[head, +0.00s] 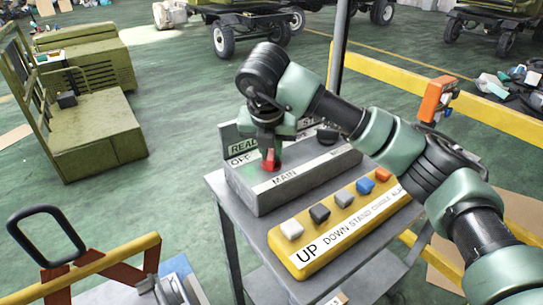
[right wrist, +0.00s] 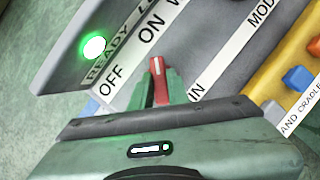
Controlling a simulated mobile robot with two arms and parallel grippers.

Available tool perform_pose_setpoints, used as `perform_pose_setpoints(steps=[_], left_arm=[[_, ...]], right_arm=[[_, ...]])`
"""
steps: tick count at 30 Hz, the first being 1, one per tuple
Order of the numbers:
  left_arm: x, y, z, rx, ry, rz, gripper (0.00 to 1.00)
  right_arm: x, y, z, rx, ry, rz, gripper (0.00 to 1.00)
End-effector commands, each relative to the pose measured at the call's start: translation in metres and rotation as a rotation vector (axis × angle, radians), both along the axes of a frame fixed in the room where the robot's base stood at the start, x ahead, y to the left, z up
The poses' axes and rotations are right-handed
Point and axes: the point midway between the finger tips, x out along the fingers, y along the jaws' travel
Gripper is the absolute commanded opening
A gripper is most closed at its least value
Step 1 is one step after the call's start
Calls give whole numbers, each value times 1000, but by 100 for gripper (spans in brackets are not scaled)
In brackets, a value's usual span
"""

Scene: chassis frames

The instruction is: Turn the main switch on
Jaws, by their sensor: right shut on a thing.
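The main switch is a red knob (head: 270,160) on a grey control box (head: 262,200), above the white MAIN label. My right gripper (head: 267,145) reaches down onto the knob, its fingers shut around it. In the right wrist view, the red knob (right wrist: 158,72) sits between the green fingers of my right gripper (right wrist: 157,90). Its white pointer line is directed up in that picture, with the ON label (right wrist: 151,34) above it and the OFF label (right wrist: 112,92) to its left. A round lamp (right wrist: 94,46) by the READY label glows green. My left gripper does not show.
A yellow panel (head: 318,258) with several coloured buttons lies in front of the box on a grey cart (head: 270,250). A black knob (head: 327,134) stands right of the switch. A post (head: 340,45) rises behind. A black loop handle (head: 35,235) is at lower left.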

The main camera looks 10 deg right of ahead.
Motion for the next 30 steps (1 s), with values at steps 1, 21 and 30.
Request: perform_pose_setpoints(steps=[1,21,30], left_arm=[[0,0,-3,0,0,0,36],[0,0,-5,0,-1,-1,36],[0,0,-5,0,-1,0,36]], right_arm=[[0,0,-1,1,-1,-16,0],[0,0,1,1,0,-66,22],[0,0,0,0,0,-64,38]])
